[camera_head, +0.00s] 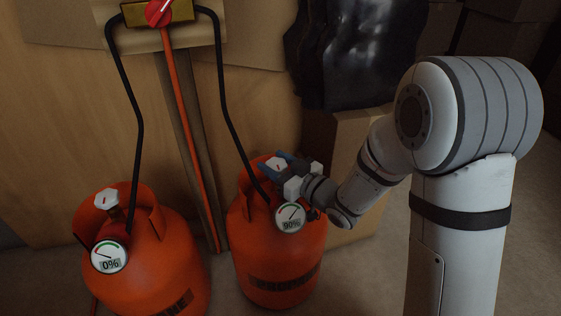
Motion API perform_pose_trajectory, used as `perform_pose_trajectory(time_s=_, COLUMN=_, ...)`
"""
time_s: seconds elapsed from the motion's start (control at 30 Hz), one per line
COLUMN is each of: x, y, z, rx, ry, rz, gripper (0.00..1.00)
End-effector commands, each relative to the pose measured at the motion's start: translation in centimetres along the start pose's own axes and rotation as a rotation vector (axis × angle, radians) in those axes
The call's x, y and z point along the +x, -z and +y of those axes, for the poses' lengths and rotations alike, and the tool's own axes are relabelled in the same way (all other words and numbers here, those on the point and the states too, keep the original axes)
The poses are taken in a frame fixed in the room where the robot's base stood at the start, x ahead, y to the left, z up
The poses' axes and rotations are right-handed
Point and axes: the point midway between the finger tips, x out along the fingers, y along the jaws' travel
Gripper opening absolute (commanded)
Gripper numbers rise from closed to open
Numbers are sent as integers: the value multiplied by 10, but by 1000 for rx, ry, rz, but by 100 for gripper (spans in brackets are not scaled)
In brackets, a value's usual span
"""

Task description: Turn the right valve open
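The right gas cylinder (277,262) is orange and stands upright on the floor right of the middle. Its valve knob (276,164) is pale with a small dark mark on top, inside the collar. My gripper (286,168) reaches in from the right, its dark fingers with blue parts at the knob. I cannot tell whether the fingers touch the knob or how far apart they are. The left cylinder (150,270) has a similar pale valve knob (107,198) and gauge (109,256).
Black hoses (137,110) run from both cylinders to a brass block with a red knob (158,12) on the wall board. An orange hose (184,120) hangs between them. Black sheeting (355,50) and a cardboard box (350,135) are behind my arm.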

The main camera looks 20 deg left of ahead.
Motion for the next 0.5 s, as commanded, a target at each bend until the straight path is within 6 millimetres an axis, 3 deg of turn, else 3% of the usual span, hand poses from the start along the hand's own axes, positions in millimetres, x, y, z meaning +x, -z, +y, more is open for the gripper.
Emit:
perform_pose_trajectory(time_s=0.33, x=0, y=0, z=1, rx=0, ry=-3, rz=0, gripper=20)
perform_pose_trajectory(time_s=0.37, x=-15, y=0, z=10, rx=1, ry=-10, rz=1, gripper=20)
perform_pose_trajectory(time_s=0.5, x=-4, y=1, z=5, rx=0, ry=-2, rz=1, gripper=20)
